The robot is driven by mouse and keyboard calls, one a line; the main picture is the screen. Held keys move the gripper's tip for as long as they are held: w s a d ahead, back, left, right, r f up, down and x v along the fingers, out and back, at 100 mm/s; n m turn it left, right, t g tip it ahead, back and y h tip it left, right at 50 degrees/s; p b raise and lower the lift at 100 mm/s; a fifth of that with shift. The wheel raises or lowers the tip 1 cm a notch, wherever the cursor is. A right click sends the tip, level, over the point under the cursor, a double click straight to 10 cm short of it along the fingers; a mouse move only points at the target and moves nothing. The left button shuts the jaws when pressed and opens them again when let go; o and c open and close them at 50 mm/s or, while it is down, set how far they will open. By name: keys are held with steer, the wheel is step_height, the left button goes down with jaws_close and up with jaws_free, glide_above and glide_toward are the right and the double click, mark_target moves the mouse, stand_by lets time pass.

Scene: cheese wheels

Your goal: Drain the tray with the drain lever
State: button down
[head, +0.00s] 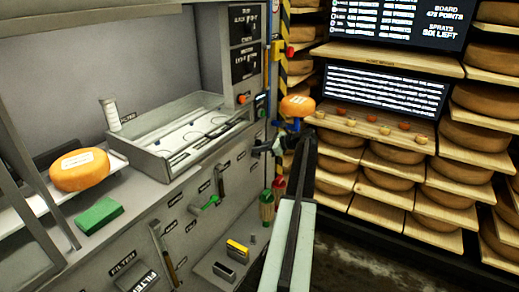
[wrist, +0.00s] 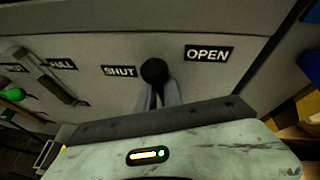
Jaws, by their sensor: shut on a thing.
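The metal tray (head: 150,160) sits on the grey counter in the head view, with slotted panels inside. In the wrist view, the drain lever's black ball knob (wrist: 154,70) stands between a SHUT label (wrist: 118,71) and an OPEN label (wrist: 208,53) on the grey front panel. My gripper (wrist: 157,92) is shut on the lever just below the knob. In the head view my gripper (head: 270,146) is at the counter's front, right of the tray. It is small there, and the lever cannot be made out.
An orange cheese wheel (head: 79,170) rests on a white stand at left, near a green block (head: 99,214). Another orange wheel (head: 297,105) shows beyond my gripper. Shelves of cheese wheels (head: 468,138) stand right.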

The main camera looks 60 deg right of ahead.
steer(key=c, duration=1.5)
jaws_free()
steer(key=shift+w+a+r, duration=0.1)
steer(key=shift+w+a, duration=0.05)
steer(key=shift+w, duration=0.05)
steer(key=shift+s, duration=0.15)
steer(key=shift+s, duration=0.15)
steer(key=p+v, duration=0.3)
steer(key=v, duration=0.4)
steer(key=shift+s, duration=0.25)
steer(key=shift+r, duration=0.1)
